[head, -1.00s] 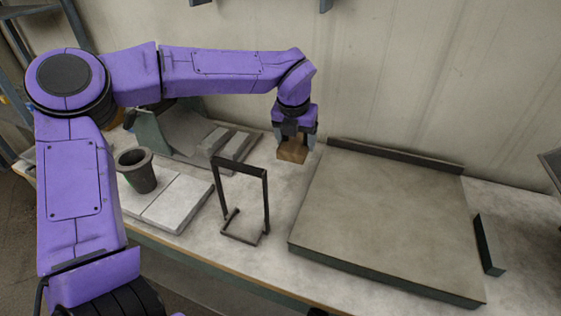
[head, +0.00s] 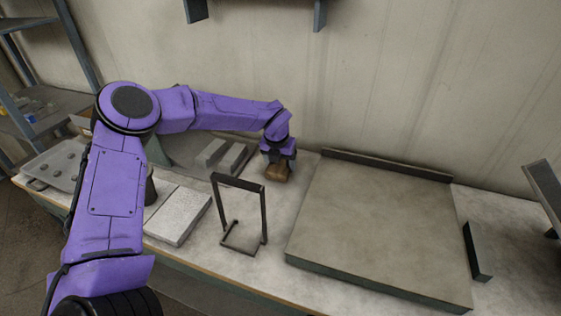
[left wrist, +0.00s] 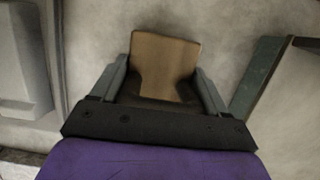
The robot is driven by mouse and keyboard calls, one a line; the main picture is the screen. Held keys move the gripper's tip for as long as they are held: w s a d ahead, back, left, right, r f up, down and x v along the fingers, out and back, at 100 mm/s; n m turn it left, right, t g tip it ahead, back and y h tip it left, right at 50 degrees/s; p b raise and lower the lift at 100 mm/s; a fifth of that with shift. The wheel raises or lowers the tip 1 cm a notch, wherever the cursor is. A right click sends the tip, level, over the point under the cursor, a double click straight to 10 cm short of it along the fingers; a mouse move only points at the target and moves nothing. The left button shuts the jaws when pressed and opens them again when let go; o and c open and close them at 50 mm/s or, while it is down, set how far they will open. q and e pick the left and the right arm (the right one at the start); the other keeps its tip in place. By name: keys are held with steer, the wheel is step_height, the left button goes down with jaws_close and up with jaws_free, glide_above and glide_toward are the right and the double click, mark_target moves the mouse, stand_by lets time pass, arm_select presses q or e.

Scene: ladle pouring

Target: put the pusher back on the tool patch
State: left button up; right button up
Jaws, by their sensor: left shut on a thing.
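My left gripper (head: 277,163) is shut on a brown wooden block, the pusher (head: 276,174), at the back of the pale bench, left of the large grey board. In the left wrist view the pusher (left wrist: 165,60) sits between the two grey fingers of my left gripper (left wrist: 163,74). The pusher's lower end is close to the bench top; I cannot tell whether it touches. No clearly marked tool patch can be made out; the bench surface (left wrist: 220,30) around the pusher is bare. My right gripper is not in view.
A dark wire stand (head: 238,185) stands in front of the pusher. The large raised board (head: 380,225) is to the right, with a dark block (head: 477,251) beside it. Pale slabs (head: 178,215) and a mostly hidden dark cup (head: 150,190) are to the left.

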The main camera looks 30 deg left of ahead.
mark_target(277, 170)
arm_select(q)
steer(key=o, duration=1.1)
steer(key=shift+f, duration=0.15)
steer(key=shift+r, duration=0.3)
steer(key=b+v, duration=0.1)
steer(key=v, duration=1)
steer(key=shift+s+r, duration=0.2)
steer(key=shift+r, duration=0.15)
